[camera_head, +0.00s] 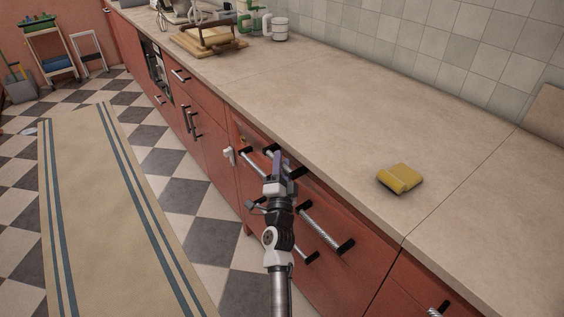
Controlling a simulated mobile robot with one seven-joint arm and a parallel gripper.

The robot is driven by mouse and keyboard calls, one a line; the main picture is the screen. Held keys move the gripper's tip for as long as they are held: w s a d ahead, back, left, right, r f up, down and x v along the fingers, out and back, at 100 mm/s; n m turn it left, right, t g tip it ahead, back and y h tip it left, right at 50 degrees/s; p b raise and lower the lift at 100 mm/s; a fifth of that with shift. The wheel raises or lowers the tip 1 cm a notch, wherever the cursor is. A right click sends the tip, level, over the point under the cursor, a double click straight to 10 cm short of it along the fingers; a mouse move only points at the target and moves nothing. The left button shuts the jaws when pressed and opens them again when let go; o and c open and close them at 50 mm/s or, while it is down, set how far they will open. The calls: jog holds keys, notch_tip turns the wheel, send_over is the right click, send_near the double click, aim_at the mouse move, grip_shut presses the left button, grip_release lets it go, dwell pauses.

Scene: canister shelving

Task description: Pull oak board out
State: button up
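My gripper (283,162) is at the front of the red cabinets, just below the counter edge, beside a dark-ended bar handle (294,172). The fingers are small and overlap the handle in this view, so I cannot tell whether they touch it or are open or shut. Wooden boards (190,44) lie on the counter at the back left, under a brown frame-like object (212,36). I cannot tell which piece, if any, is the oak board.
A yellow sponge-like item (400,178) lies on the otherwise clear near counter (310,100). Several bar handles stick out from the cabinet fronts, including a long one (326,231). A striped rug (100,210) covers the checkered floor at left. A white canister (280,28) stands by the wall.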

grip_shut()
dwell(0.4)
